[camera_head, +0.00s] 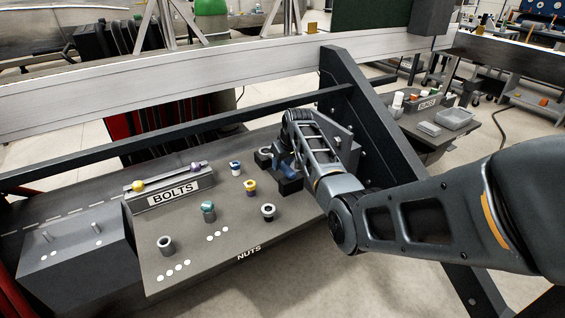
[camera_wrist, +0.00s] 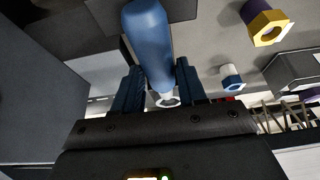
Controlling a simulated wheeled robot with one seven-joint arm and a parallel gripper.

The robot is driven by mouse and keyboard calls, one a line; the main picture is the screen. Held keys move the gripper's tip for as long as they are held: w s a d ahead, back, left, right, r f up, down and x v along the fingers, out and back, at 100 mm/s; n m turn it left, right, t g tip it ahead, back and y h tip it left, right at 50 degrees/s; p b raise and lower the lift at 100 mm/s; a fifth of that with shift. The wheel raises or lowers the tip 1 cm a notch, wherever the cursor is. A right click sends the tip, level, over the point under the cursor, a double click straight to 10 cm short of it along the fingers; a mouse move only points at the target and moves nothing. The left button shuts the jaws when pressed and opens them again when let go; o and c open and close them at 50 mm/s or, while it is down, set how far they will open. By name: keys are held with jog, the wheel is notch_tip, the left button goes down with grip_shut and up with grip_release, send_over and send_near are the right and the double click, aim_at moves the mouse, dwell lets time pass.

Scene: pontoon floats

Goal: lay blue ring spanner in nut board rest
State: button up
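The blue ring spanner shows in the wrist view as a thick blue handle (camera_wrist: 148,40) with a pale metal part at its lower end. My gripper (camera_wrist: 160,92) has one finger on each side of the handle's lower end and appears shut on it. In the head view my gripper (camera_head: 284,160) is low over the right back part of the nut board (camera_head: 225,240). A dark block (camera_head: 290,186) there, possibly part of the rest, is partly covered by my gripper. A grey ring (camera_head: 264,151) shows just left of it. I cannot tell whether the spanner touches the rest.
Several nuts stand on the board, including a yellow-and-purple one (camera_head: 250,187), a teal one (camera_head: 208,210) and a grey one (camera_head: 166,245). A BOLTS box (camera_head: 170,190) stands at the back left. A dark slanted frame (camera_head: 365,120) rises close right of my gripper.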

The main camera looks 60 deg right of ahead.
jog(key=o, duration=0.4)
jog(key=shift+c, duration=0.2)
jog(key=shift+v, duration=3.9)
